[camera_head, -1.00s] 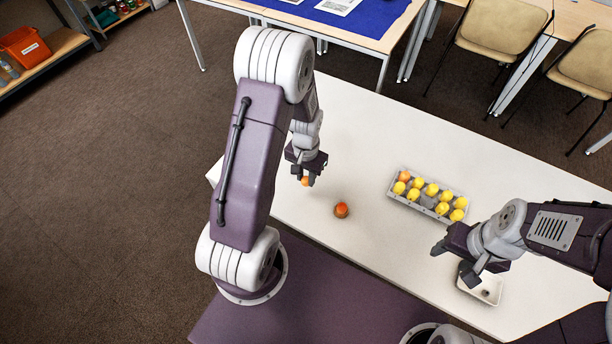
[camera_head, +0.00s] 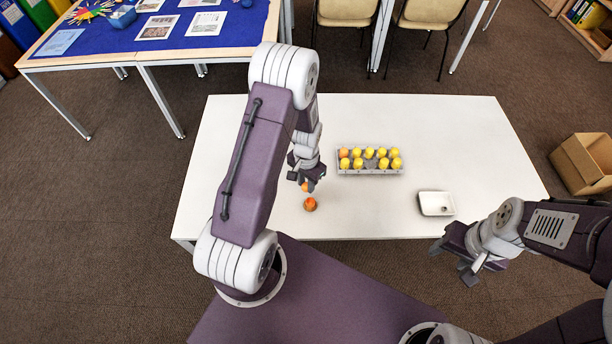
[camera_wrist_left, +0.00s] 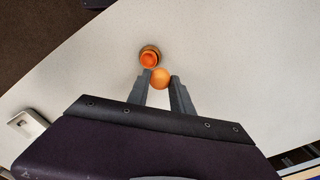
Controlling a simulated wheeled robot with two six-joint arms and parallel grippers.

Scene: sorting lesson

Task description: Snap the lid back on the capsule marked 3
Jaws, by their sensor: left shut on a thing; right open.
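An open orange capsule (camera_head: 310,204) stands on the white table, near its front edge; in the left wrist view it is a round orange cup (camera_wrist_left: 149,59) with a darker rim. No number is readable on it. My left gripper (camera_head: 305,185) is shut on a small orange lid (camera_wrist_left: 161,79), mostly hidden by the fingers in the head view. The lid is beside the capsule, not on it; its height above the table is hard to tell. My right gripper (camera_head: 467,272) is open and empty, in front of the table's front edge in the picture.
A grey tray (camera_head: 370,172) holds several yellow capsules, an orange one and a grey spot behind the capsule to the right. A white dish (camera_head: 436,204) lies at the right on the white table (camera_head: 470,135). The table between is clear.

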